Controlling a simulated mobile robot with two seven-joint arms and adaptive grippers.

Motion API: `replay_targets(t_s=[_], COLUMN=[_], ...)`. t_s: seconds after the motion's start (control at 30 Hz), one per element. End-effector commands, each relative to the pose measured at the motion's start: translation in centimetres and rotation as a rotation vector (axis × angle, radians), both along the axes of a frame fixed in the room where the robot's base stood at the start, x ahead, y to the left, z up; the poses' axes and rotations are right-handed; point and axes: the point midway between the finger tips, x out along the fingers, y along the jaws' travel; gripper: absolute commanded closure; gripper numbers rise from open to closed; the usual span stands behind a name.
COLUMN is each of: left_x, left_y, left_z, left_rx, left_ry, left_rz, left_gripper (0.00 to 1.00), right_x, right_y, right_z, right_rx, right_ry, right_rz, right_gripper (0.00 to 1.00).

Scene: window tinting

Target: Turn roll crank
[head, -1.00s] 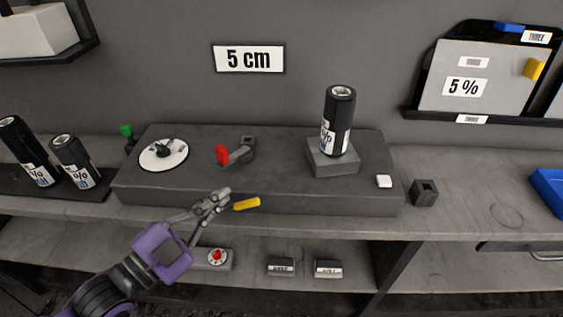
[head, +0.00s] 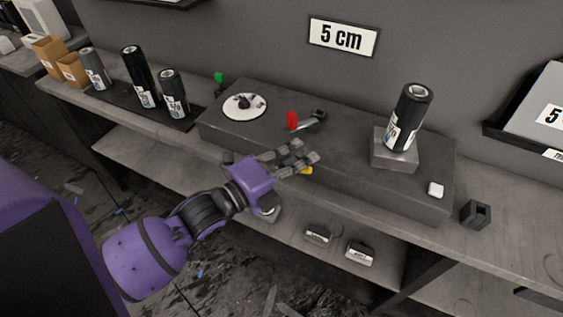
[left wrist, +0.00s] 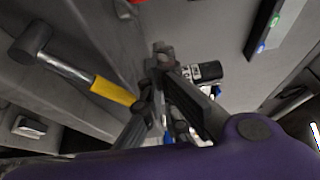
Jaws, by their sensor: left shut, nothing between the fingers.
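The crank has a red handle (head: 292,121) and a dark grey arm (head: 311,121). It sits on the raised dark bench block (head: 345,150). A black roll with a white label (head: 409,115) stands on a small grey block to the right of the crank; a black labelled roll also shows in the left wrist view (left wrist: 205,71). My left gripper (head: 305,157) is shut and empty, in front of the block and below the crank in the head view, apart from the handle. A red bit at the top edge of the left wrist view may be the handle. My right gripper is out of view.
A hammer with a yellow handle (left wrist: 112,91) lies close beside my left fingers; its yellow end (head: 306,171) shows below them. A white disc (head: 244,106) is left of the crank. Several black rolls stand farther left. The block top between crank and roll is clear.

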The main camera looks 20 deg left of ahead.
Motion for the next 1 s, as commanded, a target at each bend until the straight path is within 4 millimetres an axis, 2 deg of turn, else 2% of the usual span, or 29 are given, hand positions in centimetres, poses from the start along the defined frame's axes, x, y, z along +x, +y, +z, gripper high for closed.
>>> replay_targets(t_s=[0.1,0.2,0.33,0.63,0.87,1.0], left_x=[2.2,3.1,3.9,4.3,4.2,3.9], left_y=[-0.9,0.7,1.7,2.2,2.3,3.2], left_z=[0.3,0.1,0.0,0.0,0.0,-0.1], left_rx=[-0.001,0.003,0.001,-0.003,-0.002,0.002], left_ry=[-0.004,0.0,0.0,0.001,0.001,0.001], left_rz=[-0.001,0.0,-0.001,-0.001,-0.001,-0.001], left_gripper=[1.0,1.0,1.0,1.0,1.0,1.0], right_x=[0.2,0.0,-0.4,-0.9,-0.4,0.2], right_y=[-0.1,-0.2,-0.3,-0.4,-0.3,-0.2], right_z=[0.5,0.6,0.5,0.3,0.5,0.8], right_rx=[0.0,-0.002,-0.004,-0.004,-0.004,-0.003], right_ry=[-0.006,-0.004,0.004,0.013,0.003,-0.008], right_rz=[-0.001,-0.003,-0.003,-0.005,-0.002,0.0], right_gripper=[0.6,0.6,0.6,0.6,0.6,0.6])
